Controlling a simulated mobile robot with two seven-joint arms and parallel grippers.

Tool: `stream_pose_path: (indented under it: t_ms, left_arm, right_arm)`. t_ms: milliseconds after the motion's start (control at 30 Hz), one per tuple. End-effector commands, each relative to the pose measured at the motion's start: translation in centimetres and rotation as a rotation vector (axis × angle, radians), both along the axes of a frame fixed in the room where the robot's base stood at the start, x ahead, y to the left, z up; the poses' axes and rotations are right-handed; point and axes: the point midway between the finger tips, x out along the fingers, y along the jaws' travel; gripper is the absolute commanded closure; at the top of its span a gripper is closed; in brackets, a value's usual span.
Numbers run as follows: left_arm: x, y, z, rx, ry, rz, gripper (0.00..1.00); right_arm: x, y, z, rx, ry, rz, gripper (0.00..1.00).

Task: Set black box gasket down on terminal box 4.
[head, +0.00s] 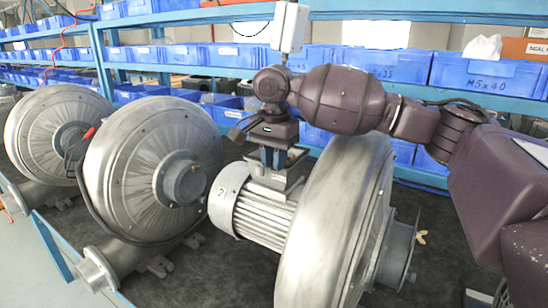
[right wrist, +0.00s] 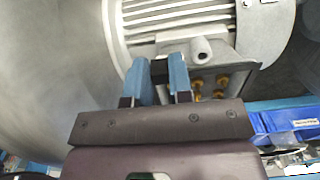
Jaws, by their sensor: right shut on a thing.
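My right gripper (head: 273,158) points down at the open terminal box (head: 272,178) on the motor of the nearest blower. In the right wrist view the blue fingers (right wrist: 165,80) are shut on a small black piece, the black box gasket (right wrist: 159,72). The gasket is mostly hidden between the fingers. The terminal box also shows in the right wrist view (right wrist: 232,73), with brass-coloured terminals inside. The gasket overlaps the box's edge in that view; I cannot tell whether they touch. No number on the box is readable. My left gripper is out of view.
The nearest blower's big grey housing (head: 335,225) stands right beside the box. Two more blowers (head: 150,165) (head: 50,130) stand to the left on the dark bench. A blue rack with blue bins (head: 485,75) runs behind. Dark bench surface shows at the front right.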

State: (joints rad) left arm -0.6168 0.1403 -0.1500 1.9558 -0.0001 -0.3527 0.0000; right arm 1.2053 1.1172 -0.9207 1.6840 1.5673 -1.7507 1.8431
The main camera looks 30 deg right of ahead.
Motion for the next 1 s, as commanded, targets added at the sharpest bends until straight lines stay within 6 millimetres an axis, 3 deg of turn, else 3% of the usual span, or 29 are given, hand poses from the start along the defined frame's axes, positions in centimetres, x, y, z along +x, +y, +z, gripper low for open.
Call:
stream_pose_path:
  t_ms: [567,600,767,1000]
  left_arm:
    - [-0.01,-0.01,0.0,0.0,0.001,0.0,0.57]
    - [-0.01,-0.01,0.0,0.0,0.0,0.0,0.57]
    - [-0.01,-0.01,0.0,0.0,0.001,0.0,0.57]
    - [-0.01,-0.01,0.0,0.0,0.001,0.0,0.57]
  right_arm:
    - [-0.02,0.01,-0.38,0.0,0.001,0.0,1.0]
    - [-0.03,0.01,-0.38,0.0,0.001,0.0,0.77]
    - [-0.03,0.01,-0.37,0.0,0.001,0.0,0.53]
    - [-0.01,0.0,-0.34,-0.001,0.001,0.0,0.5]
